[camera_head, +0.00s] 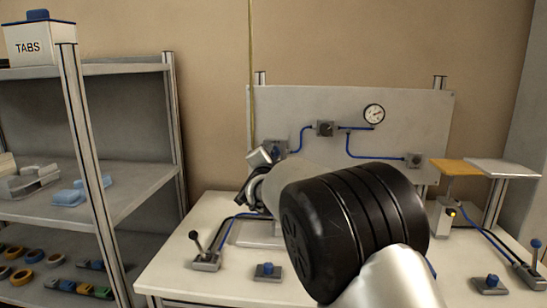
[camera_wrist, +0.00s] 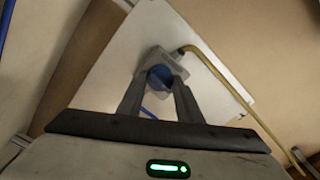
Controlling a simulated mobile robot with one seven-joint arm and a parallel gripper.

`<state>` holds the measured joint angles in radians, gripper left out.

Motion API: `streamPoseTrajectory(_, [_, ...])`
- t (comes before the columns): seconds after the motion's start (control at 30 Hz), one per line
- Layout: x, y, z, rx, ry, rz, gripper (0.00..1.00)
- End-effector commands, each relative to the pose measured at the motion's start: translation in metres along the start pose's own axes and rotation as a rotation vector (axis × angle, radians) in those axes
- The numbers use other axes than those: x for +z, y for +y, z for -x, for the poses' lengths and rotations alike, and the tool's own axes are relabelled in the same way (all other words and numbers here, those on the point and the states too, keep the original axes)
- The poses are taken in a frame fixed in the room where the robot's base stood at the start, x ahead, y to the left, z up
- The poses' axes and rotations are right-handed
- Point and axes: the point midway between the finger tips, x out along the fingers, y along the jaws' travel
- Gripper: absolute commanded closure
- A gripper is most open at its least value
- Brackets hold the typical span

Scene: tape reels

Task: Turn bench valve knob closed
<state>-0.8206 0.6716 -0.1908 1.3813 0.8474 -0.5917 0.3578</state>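The bench valve is a grey block with a round blue knob (camera_wrist: 160,77), on the upright panel (camera_wrist: 118,75). In the wrist view the knob sits between the tips of my gripper (camera_wrist: 161,84), one dark finger on each side. The fingers stand apart and look close to the knob's sides; I cannot tell whether they press on it. In the head view my gripper (camera_head: 260,157) is at the left side of the panel, at the grey valve block (camera_head: 275,147). My arm hides part of the bench and panel there.
The panel also bears a gauge (camera_head: 374,114), two grey fittings and blue tubing. On the bench (camera_head: 190,274) stand a black-knobbed lever (camera_head: 205,257) and blue-button boxes (camera_head: 267,271). A yellow pipe (camera_wrist: 222,75) runs from the valve. A shelf rack (camera_head: 100,195) stands left.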

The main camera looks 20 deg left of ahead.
Motion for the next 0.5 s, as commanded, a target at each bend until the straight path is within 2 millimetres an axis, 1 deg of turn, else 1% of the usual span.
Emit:
streamPoseTrajectory(0.27, [-0.0007, -0.0011, 0.0002, 0.0, 0.0, 0.024, 0.9])
streamPoseTrajectory(0.5, [-0.0014, -0.0026, 0.0002, 0.002, -0.001, 0.141, 0.9])
